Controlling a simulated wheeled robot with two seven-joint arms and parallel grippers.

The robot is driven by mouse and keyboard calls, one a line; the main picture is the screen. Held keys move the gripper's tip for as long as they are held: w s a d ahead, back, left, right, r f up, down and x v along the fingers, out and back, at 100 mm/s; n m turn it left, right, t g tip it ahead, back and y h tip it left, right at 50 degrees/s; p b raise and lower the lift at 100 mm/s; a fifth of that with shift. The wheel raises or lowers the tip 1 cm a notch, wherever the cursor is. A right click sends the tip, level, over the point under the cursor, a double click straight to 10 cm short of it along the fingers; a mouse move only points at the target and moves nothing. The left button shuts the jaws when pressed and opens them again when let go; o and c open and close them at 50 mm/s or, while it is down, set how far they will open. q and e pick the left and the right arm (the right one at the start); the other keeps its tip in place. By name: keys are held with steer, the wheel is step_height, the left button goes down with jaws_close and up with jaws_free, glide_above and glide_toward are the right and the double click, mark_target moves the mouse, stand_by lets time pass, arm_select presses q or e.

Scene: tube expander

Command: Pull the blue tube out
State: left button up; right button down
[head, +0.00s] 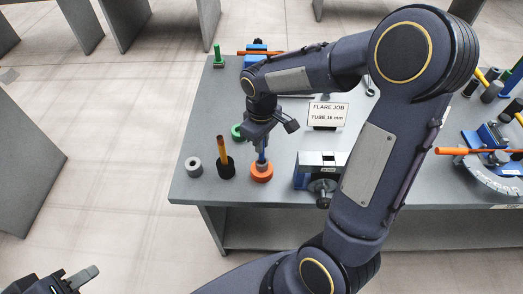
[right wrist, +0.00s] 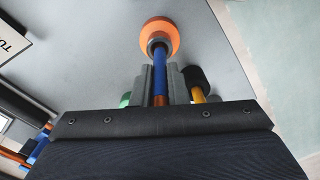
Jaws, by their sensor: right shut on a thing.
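The blue tube (right wrist: 161,82) is upright between the fingers of my right gripper (right wrist: 161,88), which is shut on it. Its far end meets a grey collar on the round orange base (right wrist: 166,27). In the head view, my right gripper (head: 262,141) is above the orange base (head: 261,173), with a short piece of the blue tube (head: 262,155) showing below it. I cannot tell how deep the tube sits in the collar. My left gripper (head: 72,281) is at the bottom left, off the table and partly cut off.
A black holder (head: 226,170) with a yellow-handled tool and a grey ring (head: 194,167) stand left of the orange base. A green ring (head: 237,131) is close behind. A blue and grey vise (head: 318,165) stands to the right, before the sign (head: 327,115).

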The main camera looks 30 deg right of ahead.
steer(key=shift+r+p, duration=2.2)
steer(key=shift+r, duration=0.6)
steer(key=shift+r+p, duration=0.9)
steer(key=shift+r, duration=1.8)
